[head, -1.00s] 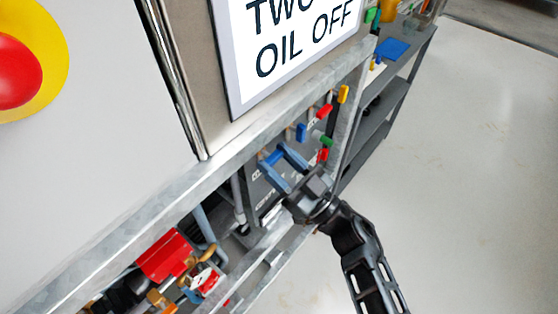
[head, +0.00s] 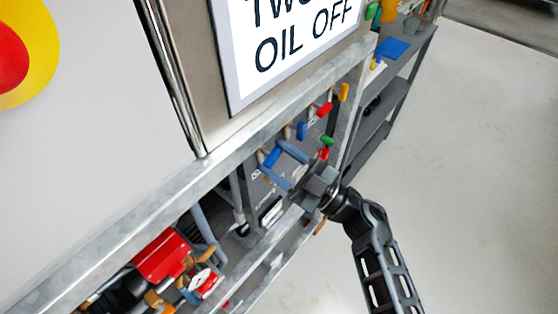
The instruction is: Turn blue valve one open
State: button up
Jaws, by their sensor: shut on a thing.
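A blue valve handle (head: 272,157) sticks out of the dark valve panel under the metal ledge, at the picture's middle. My gripper (head: 271,158) comes from the lower right. Its two blue-grey fingers straddle this handle and are closed on it. The fingers partly cover the handle and its stem. A second blue valve handle (head: 301,131) sits up and to the right on the same panel, clear of my gripper. The panel labels are too small to read, so I cannot tell the valve numbers.
Red (head: 325,109), yellow (head: 344,92) and green (head: 328,141) handles sit close to the right of my gripper. A metal ledge (head: 236,135) runs above the panel. A grey shelf (head: 375,125) stands behind. The floor (head: 470,180) at right is clear.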

jog(key=n+g, duration=0.2)
jog(key=n, duration=0.2)
jog(key=n+g, duration=0.1)
jog(key=n, duration=0.3)
jog(key=shift+d+g, duration=0.1)
jog(key=shift+g, duration=0.3)
jog(key=n+g+h, duration=0.1)
jog(key=n, duration=0.3)
jog(key=shift+r, duration=0.1)
jog(key=shift+n+g+h+p, duration=0.35)
jog(key=shift+n+h, duration=0.25)
jog(key=shift+n, duration=0.7)
jog(key=o, duration=1)
jog(key=shift+o, duration=0.2)
